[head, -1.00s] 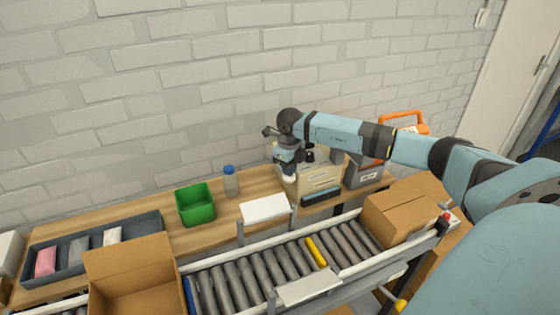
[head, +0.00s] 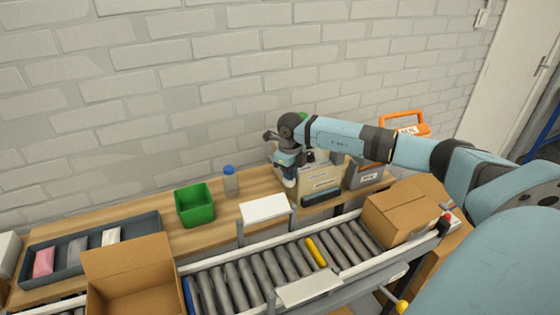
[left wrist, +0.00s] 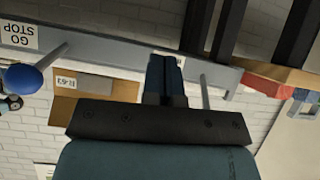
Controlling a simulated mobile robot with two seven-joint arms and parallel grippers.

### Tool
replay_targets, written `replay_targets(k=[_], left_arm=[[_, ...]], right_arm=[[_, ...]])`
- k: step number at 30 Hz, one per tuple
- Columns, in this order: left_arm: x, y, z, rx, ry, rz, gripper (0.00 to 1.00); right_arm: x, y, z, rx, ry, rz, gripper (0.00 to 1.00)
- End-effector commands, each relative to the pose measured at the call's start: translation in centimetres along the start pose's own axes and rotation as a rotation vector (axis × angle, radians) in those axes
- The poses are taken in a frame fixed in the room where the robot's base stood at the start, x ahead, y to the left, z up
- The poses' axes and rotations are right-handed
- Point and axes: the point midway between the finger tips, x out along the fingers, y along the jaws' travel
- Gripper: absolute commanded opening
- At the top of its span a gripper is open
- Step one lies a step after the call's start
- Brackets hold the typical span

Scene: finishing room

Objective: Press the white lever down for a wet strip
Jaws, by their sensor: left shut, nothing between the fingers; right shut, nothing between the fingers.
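A beige dispenser (head: 318,178) with a dark slot at its front stands on the wooden bench against the wall. My right gripper (head: 290,182) is shut and points down at the dispenser's left side, close against it. A small pale part shows at its tip; I cannot tell whether this is the white lever or part of the gripper. The lever is otherwise hidden behind the gripper and wrist. No strip can be made out. My left gripper (left wrist: 165,65) is shut and empty in the left wrist view, away from the dispenser; it is outside the head view.
A grey case (head: 362,174) stands right of the dispenser. A green bin (head: 194,205), a bottle (head: 231,182) and a white panel (head: 264,209) are to its left. A roller conveyor with a closed carton (head: 400,212) runs in front. A blue knob (left wrist: 22,79) is near my left gripper.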

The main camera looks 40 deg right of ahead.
Motion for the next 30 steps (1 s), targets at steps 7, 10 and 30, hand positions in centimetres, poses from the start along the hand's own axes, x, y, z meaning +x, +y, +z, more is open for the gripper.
replay_targets(k=[7, 10, 30], left_arm=[[0.0, 0.0, 0.1, 0.0, 0.0, 0.0, 0.0], [0.1, 0.0, 0.2, 0.0, 0.0, 0.0, 0.0], [0.4, 0.0, 0.7, 0.0, 0.0, 0.0, 0.0]], right_arm=[[0.1, 0.0, 0.0, 0.0, 0.001, 0.0, 0.0], [0.4, 0.1, -0.1, 0.0, 0.001, 0.0, 0.0], [1.2, 0.2, -0.2, -0.001, 0.002, 0.0, 0.0]])
